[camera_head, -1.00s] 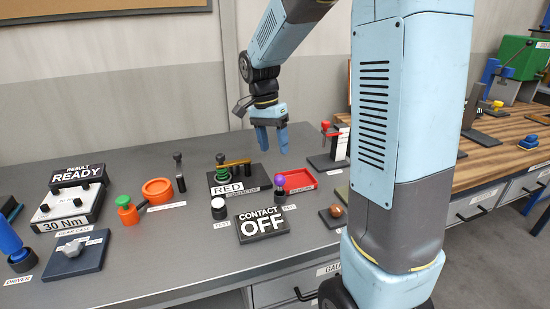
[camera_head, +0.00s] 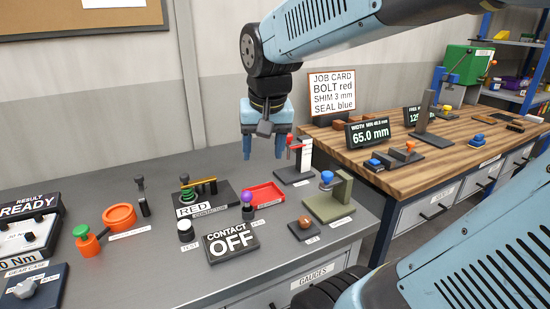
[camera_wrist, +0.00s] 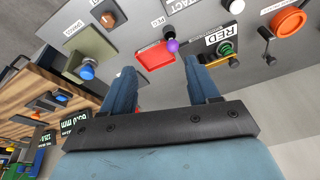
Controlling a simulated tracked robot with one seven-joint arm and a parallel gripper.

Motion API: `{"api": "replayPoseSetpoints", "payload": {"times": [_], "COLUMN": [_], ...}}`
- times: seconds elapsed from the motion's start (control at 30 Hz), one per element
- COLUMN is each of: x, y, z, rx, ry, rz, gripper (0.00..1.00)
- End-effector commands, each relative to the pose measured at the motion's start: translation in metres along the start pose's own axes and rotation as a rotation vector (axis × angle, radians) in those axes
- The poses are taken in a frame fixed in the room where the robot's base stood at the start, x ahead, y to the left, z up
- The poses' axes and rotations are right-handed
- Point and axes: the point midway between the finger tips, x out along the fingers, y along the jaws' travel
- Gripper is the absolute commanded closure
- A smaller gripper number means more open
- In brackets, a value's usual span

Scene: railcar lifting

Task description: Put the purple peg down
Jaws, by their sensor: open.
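The purple peg shows as a round purple head (camera_head: 247,198) on a small dark upright piece, standing on the grey bench beside the red tray (camera_head: 265,195). Its lower part is too small to make out clearly. My gripper (camera_head: 264,151) is open and empty, held in the air above and behind the peg and tray. In the wrist view the purple head (camera_wrist: 173,46) lies beyond the open fingers (camera_wrist: 160,68), roughly between their tips, next to the red tray.
A CONTACT OFF sign (camera_head: 231,241) and a RED contactor block (camera_head: 202,199) stand close to the peg. A stand with a red part (camera_head: 296,160) is right of my gripper. An olive stand with a blue knob (camera_head: 331,203) is farther right.

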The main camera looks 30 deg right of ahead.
Motion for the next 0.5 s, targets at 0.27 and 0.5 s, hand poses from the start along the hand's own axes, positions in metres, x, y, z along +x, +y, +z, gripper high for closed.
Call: {"api": "replayPoseSetpoints", "payload": {"times": [0.27,0.5], "x": [-0.019,-0.021], "y": [0.016,0.018], "z": [0.043,0.057], "rx": [-0.207,-0.281], "ry": [0.148,0.196], "rz": [-0.054,-0.064], "gripper": [0.40,0.40]}}
